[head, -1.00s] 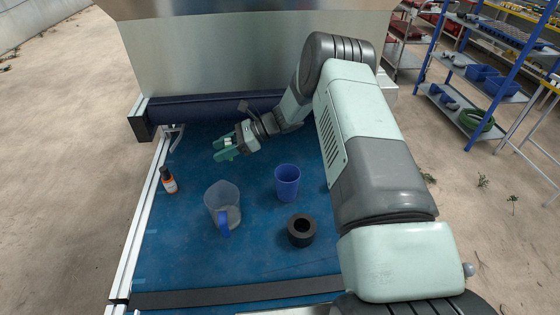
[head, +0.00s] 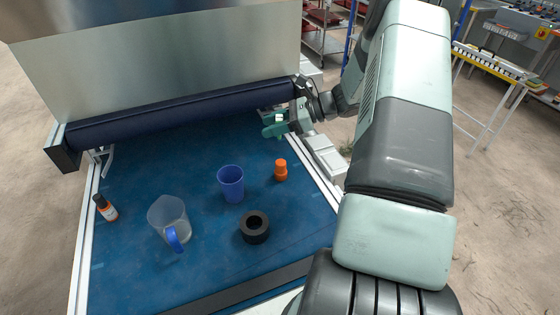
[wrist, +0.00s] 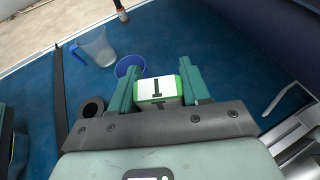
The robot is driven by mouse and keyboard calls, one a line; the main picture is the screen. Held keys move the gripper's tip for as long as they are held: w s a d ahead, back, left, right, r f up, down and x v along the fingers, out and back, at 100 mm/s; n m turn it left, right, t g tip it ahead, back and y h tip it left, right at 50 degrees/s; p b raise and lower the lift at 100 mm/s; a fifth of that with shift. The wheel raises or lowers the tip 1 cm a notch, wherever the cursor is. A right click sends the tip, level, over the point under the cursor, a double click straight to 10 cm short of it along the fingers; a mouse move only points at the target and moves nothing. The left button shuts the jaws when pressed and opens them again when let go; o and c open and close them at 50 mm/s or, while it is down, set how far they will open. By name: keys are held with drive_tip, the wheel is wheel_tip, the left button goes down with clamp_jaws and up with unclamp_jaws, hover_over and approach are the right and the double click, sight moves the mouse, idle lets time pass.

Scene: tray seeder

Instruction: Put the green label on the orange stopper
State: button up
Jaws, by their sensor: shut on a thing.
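The green label (wrist: 157,88) is a small block with a white face, a green border and a dark T-like mark. It sits between the two teal fingers of my gripper (wrist: 158,76) in the wrist view, and the gripper is shut on it. In the head view my gripper (head: 272,122) is above the back right of the blue surface, its fingers pointing left. The orange stopper (head: 280,171) stands upright on the blue surface, in front of my gripper and apart from it. I cannot make out the stopper in the wrist view.
A blue cup (head: 231,184) stands left of the stopper, with a black ring (head: 254,227) in front. A clear jug (head: 167,216) with a blue handle and a dark-capped bottle (head: 105,208) are further left. A dark roller (head: 180,118) and metal panel close off the back.

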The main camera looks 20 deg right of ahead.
drive_tip(key=f, duration=0.9)
drive_tip(key=shift+s+d+f, duration=0.1)
drive_tip(key=shift+d+f, duration=0.1)
drive_tip(key=shift+f, duration=0.2)
drive_tip(key=shift+f, duration=0.15)
drive_tip(key=o, duration=1)
drive_tip(key=shift+d+r, duration=0.25)
drive_tip(key=v, duration=1.1)
drive_tip(key=shift+s+d, duration=0.15)
drive_tip(key=shift+s, duration=0.05)
